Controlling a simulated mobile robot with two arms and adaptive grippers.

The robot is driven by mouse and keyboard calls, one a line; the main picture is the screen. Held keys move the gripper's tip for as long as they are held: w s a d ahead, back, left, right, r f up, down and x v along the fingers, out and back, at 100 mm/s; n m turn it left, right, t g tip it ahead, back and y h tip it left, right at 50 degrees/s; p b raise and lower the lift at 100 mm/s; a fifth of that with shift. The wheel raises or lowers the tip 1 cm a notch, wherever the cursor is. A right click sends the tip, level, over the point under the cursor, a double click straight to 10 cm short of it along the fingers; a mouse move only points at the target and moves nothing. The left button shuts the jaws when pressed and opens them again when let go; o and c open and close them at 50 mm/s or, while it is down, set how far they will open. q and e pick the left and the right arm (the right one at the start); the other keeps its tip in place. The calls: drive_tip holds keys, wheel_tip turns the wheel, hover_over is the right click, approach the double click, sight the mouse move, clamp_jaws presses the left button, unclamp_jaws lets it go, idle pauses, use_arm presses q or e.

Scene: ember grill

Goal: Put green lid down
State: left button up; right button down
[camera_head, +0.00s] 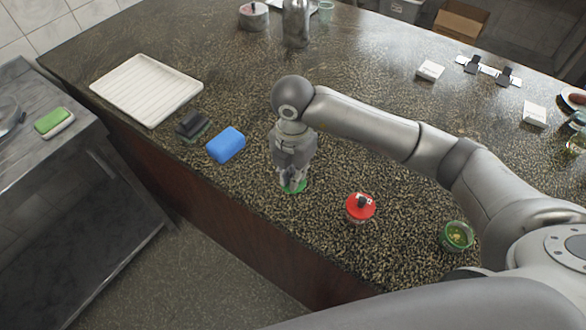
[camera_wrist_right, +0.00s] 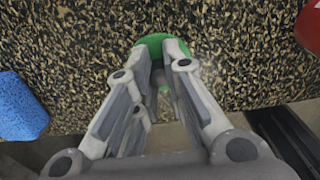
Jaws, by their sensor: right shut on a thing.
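The green lid (camera_head: 294,187) is at the fingertips of my right gripper (camera_head: 291,181), low over the speckled counter near its front edge. In the right wrist view the green lid (camera_wrist_right: 163,42) shows between and beyond the fingers of the right gripper (camera_wrist_right: 160,62), which is shut on it. The fingers hide part of the lid. I cannot tell whether the lid touches the counter. An open green-rimmed jar (camera_head: 457,237) stands at the right on the counter. My left gripper is not in view.
A red-lidded jar (camera_head: 360,208) stands just right of the gripper. A blue block (camera_head: 226,145) and a dark block (camera_head: 192,126) lie to the left. A white ribbed tray (camera_head: 146,89) is farther left.

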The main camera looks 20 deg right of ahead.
drive_tip(key=shift+f, duration=0.1)
drive_tip(key=shift+f, duration=0.15)
drive_tip(key=c, duration=1.5)
unclamp_jaws()
drive_tip(key=shift+r, duration=0.3)
wheel_tip(320, 180, up, 12)
drive_tip(key=b, duration=0.2)
